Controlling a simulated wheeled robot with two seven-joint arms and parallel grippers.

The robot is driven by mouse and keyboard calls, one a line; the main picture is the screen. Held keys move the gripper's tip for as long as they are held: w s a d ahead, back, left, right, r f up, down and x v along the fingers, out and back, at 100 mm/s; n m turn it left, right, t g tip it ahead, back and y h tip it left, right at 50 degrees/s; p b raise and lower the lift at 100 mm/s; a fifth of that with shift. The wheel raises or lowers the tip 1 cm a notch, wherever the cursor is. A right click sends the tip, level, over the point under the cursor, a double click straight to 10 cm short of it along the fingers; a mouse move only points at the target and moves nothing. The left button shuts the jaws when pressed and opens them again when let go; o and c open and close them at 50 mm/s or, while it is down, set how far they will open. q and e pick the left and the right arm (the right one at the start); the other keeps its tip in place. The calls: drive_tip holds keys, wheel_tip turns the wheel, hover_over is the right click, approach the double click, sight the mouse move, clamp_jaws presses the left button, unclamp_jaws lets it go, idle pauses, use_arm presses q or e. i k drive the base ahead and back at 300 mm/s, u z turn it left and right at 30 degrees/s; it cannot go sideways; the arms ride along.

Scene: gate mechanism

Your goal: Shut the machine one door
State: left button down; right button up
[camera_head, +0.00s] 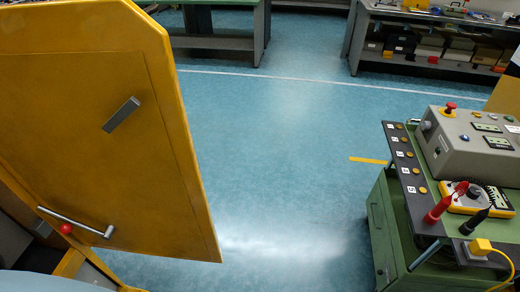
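A large yellow door (130,185) fills the left side of the camera_head view and stands swung out over the floor, away from the machine frame (70,264) at the lower left. A short grey metal handle (121,114) is fixed to the upper part of its panel. A longer metal lever (75,221) with a red knob (66,229) sits near the bottom left of the panel. Neither of my grippers shows in this view.
A green cart (388,222) on the right carries a grey control box (475,145) with a red button, a yellow meter (468,197) and red and black probes. Workbenches (430,45) stand at the back. The blue floor (285,150) between door and cart is clear.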

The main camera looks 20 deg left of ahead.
sight(67, 67)
drive_tip(key=z, duration=0.25)
drive_tip(key=i, duration=0.9)
drive_tip(key=u, duration=3.55)
